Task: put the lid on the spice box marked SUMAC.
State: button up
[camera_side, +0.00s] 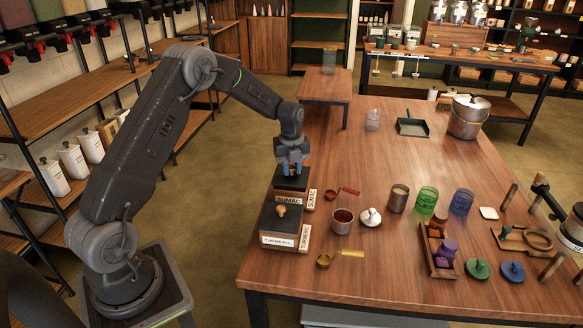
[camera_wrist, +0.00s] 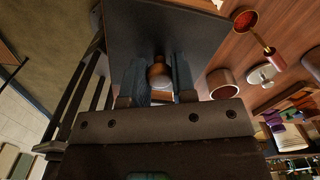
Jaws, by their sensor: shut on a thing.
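The spice box marked SUMAC (camera_side: 289,201) stands near the left edge of the table, below my gripper (camera_side: 291,168). A dark square lid (camera_side: 287,182) is at the top of this box; I cannot tell whether it rests on the rim or hangs just above it. In the wrist view, my gripper (camera_wrist: 159,82) has its two fingers on either side of the lid's round wooden knob (camera_wrist: 160,72), shut on it. The lid (camera_wrist: 185,25) fills the upper middle of that view and hides the box.
A lidded box marked TURMERIC (camera_side: 284,240) stands just in front of the SUMAC box. The table's back middle is mostly clear.

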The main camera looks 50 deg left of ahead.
jog(key=shift+f, duration=0.7)
dwell(1.2)
jog(key=o, duration=1)
jog(key=shift+r, duration=3.05)
jog(key=shift+c, duration=0.4)
